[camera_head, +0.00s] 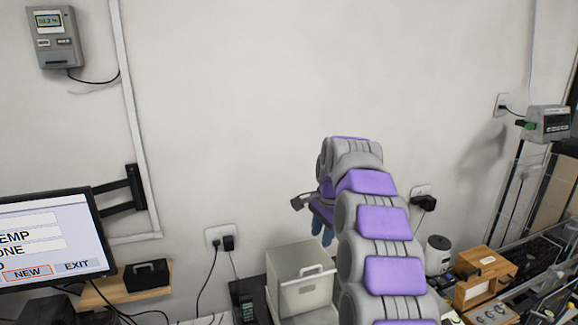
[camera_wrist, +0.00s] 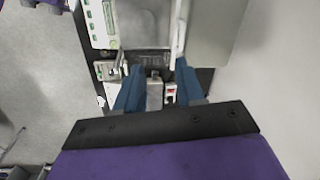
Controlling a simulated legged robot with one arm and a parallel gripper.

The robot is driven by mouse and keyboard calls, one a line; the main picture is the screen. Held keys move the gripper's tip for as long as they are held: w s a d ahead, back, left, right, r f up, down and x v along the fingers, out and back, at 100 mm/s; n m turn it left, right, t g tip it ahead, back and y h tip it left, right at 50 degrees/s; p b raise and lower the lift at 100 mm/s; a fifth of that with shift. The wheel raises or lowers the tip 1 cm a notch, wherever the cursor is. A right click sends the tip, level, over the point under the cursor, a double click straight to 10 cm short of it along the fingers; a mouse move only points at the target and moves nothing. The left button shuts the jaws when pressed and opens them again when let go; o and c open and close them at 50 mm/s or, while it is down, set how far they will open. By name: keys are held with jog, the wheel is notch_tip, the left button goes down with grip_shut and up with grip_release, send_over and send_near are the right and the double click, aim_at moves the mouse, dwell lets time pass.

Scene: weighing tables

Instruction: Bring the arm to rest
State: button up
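My arm, purple and grey, rises from the lower right of the head view and bends away toward the wall. My gripper (camera_head: 322,232) shows only in part, its blue fingers pointing down near a pale box-shaped device (camera_head: 303,275). In the wrist view my gripper (camera_wrist: 158,68) has its two blue fingers well apart. I see nothing held between them. A small grey block and a red-marked white piece (camera_wrist: 170,93) show in the gap, seemingly on the surface below.
A monitor (camera_head: 50,240) stands at the left on a wall arm. A wall meter (camera_head: 52,38) hangs at upper left. A black phone-like device (camera_head: 246,300) is by the pale box. A wooden box (camera_head: 484,270) and a grey canister (camera_head: 438,255) stand at the right. The wall above is clear.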

jog(key=s+d+f+n+g+b, duration=0.1)
jog(key=s+f+n, duration=0.3)
jog(key=s, duration=1.2)
jog(key=s+d+f+n+g+b, duration=0.1)
jog(key=s+f+n+b, duration=0.2)
jog(key=s, duration=1.4)
jog(key=s+d+f+n+g+h+b, duration=0.1)
jog(key=s+f+n, duration=0.3)
jog(key=s, duration=1.2)
notch_tip(320, 180, down, 4)
jog(key=shift+s+d+r+n+b, duration=0.15)
jog(key=shift+s+d+n+b, duration=0.25)
jog(key=shift+b, duration=0.45)
jog(key=shift+w, duration=0.1)
